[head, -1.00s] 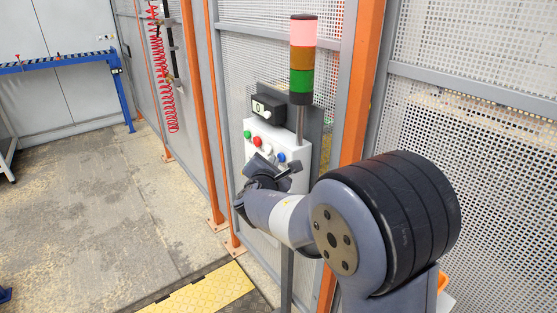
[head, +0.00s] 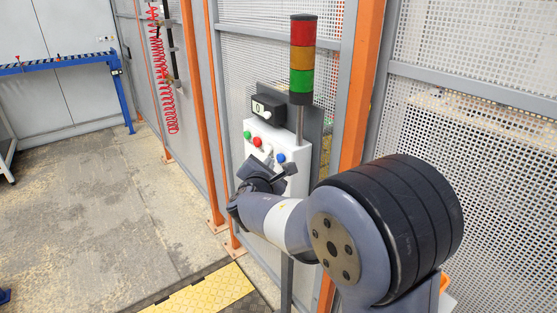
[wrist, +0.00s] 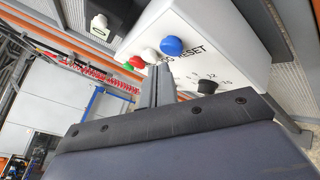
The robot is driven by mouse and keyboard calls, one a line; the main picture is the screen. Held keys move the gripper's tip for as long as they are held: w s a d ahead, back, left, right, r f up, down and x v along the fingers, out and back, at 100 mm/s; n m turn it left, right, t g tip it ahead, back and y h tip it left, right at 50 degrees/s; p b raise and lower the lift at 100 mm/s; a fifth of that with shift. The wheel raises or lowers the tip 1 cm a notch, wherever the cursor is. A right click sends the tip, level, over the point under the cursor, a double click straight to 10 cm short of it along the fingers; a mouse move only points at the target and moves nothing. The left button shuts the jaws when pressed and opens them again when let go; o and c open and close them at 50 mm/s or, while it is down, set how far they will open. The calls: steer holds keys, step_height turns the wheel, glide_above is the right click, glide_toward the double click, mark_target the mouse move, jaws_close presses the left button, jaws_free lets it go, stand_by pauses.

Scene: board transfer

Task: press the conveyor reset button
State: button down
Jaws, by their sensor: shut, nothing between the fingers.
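The blue button (head: 281,157) sits on the front of a white control box (head: 293,153) on a post. In the wrist view the blue button (wrist: 172,46) is beside the printed word RESET. Red (head: 257,141) and green (head: 247,134) buttons are to its left, with a white one (wrist: 150,55) between red and blue. My gripper (head: 291,169) is shut and empty, in front of the box just below the blue button. In the wrist view its fingertips (wrist: 161,70) appear just below the blue and white buttons. I cannot tell how far off the panel they are.
A black knob (wrist: 207,86) is on the panel's lower part. A black box with a white switch (head: 268,106) is above the control box. A signal tower (head: 303,60) stands behind it, against mesh fencing with orange posts (head: 362,90). Open floor (head: 100,210) lies to the left.

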steer(key=s+a, duration=0.2)
steer(key=a, duration=0.2)
steer(key=shift+s+a, duration=0.1)
steer(key=shift+s, duration=0.3)
stand_by(0.6)
steer(key=d+p, duration=0.1)
steer(key=w+d+p, duration=0.1)
steer(key=shift+w+r+p, duration=0.2)
steer(key=shift+p, duration=0.1)
steer(key=shift+p, duration=0.45)
steer(key=s+a, duration=0.3)
steer(key=a, duration=0.2)
steer(key=shift+s+f, duration=0.25)
